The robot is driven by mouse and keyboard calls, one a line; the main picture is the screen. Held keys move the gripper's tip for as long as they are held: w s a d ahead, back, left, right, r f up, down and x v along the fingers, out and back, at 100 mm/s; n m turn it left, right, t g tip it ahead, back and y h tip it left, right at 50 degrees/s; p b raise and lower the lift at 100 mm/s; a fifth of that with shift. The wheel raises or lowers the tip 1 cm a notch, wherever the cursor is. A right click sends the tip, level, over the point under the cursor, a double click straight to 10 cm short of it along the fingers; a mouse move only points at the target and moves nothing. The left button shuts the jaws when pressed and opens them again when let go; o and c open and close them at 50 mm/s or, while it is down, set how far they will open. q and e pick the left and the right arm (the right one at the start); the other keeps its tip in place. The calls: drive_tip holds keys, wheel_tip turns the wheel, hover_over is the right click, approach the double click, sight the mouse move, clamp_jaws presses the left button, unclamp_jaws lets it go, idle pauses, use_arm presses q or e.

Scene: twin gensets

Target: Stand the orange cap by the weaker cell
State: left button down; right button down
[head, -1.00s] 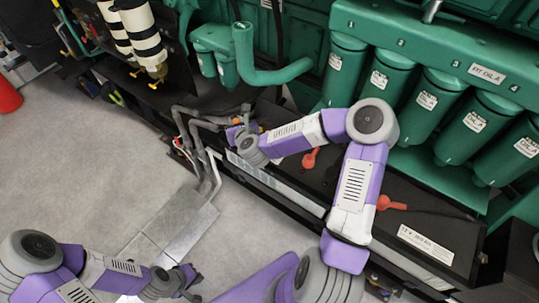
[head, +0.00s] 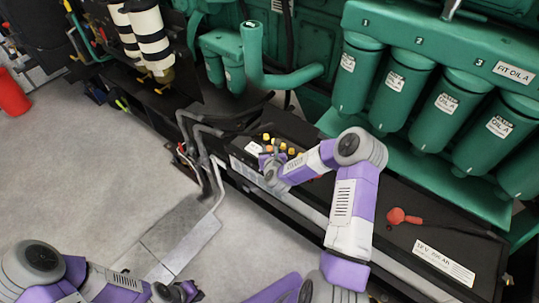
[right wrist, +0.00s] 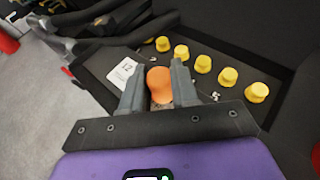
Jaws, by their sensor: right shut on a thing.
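The orange cap (right wrist: 159,82) is held upright between the two fingers of my right gripper (right wrist: 158,88) in the right wrist view. In the head view this gripper (head: 268,160) is over the left end of a black battery, close to its yellow caps. Several yellow caps (right wrist: 203,63) stand in a row on the battery top (right wrist: 97,63), beyond and to the right of the orange cap. Which cell is weaker cannot be told. My left gripper (head: 186,292) is low at the left of the head view, away from the battery, its fingers unclear.
A white label (right wrist: 124,73) lies on the battery left of the orange cap. A red terminal cover (head: 404,216) sits farther right. Green oil filters (head: 408,88) stand behind the battery. Grey pipes (head: 207,165) run at its left end.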

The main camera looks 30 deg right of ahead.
wheel_tip(320, 180, down, 2)
drive_tip(key=shift+f, duration=0.2)
drive_tip(key=shift+f+b, duration=0.15)
drive_tip(key=shift+b, duration=0.25)
drive_tip(key=c, duration=0.8)
unclamp_jaws()
